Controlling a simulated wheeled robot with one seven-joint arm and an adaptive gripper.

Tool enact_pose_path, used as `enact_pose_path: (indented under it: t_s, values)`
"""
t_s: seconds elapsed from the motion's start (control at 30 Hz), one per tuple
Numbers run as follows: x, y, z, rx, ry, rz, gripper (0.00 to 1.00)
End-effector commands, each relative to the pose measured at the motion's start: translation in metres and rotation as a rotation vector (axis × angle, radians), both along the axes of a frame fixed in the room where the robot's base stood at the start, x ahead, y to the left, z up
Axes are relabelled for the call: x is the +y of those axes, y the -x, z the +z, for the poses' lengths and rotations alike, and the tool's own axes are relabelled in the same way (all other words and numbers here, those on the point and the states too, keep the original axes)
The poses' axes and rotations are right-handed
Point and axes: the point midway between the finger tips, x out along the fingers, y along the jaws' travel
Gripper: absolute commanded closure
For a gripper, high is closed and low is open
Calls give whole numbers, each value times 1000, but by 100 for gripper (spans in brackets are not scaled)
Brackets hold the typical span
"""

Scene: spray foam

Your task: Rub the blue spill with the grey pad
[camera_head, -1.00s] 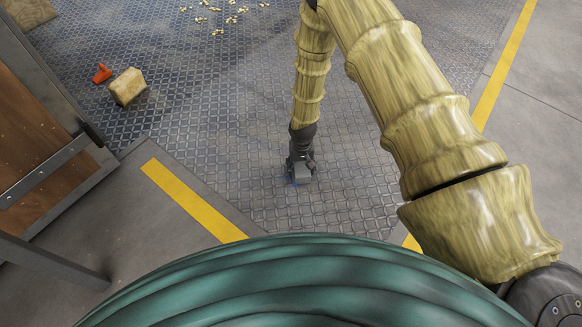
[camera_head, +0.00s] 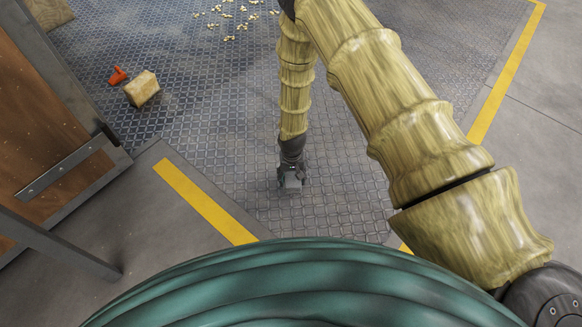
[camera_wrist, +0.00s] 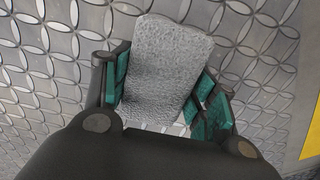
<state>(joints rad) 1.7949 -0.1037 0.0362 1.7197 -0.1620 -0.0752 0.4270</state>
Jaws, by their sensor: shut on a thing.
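My gripper (camera_head: 290,170) points down at the patterned metal floor, below my long arm in the head view. It is shut on the grey pad (camera_wrist: 166,55), a rough rounded block that sits between the teal-lined fingers in the wrist view. The pad (camera_head: 293,184) shows as a small grey face at the gripper's tip in the head view. It is low over the floor; I cannot tell whether it touches. I cannot make out the blue spill in either current view; it may be hidden under the pad or gripper.
A tan block (camera_head: 142,89) and an orange-red item (camera_head: 118,75) lie at the left. Pale crumbs (camera_head: 229,24) are scattered at the back. A brown panel with a metal frame (camera_head: 40,140) stands at the left. Yellow floor stripes (camera_head: 203,200) edge the plated floor, which is clear around my gripper.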

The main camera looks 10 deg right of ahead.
Motion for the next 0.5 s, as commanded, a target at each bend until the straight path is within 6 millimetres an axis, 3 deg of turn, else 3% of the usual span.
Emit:
enact_pose_path:
  t_s: [0.5]
  values:
    - [-1,0,47,0,0,-3,62]
